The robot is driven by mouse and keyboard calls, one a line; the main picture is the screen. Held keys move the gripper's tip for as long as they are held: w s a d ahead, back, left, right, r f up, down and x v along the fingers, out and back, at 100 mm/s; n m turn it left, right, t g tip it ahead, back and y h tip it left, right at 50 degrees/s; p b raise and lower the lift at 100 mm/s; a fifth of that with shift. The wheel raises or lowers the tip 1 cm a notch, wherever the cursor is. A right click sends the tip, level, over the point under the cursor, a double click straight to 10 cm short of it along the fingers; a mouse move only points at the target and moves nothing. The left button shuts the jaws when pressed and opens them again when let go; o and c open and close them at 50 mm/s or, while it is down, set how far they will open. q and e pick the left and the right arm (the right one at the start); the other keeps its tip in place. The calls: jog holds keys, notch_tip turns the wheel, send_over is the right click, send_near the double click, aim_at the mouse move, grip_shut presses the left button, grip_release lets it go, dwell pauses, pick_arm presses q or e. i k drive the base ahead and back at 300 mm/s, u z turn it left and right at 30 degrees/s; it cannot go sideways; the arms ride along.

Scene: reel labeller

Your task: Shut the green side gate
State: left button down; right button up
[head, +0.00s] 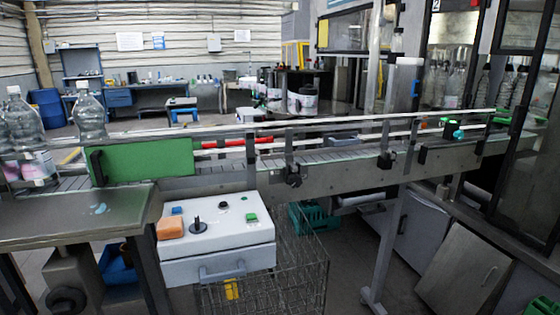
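The green side gate (145,160) is a flat green panel at the left part of the conveyor's near side. Its right end meets the rail, and a black upright handle (98,167) is on its left end. The panel stands upright. I cannot tell from this view whether it is fully flush with the rail or swung out a little. Neither of my grippers is in view.
A white control box (217,242) with a black knob, buttons and an orange block stands before the conveyor (335,155). A metal table (70,205) is below the gate. Clear bottles (89,115) stand at the left. A wire basket (290,275) is below.

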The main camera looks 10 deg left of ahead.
aim_at(107, 163)
jog(key=z, duration=0.95)
jog(key=i, duration=1.35)
jog(key=u, duration=2.45)
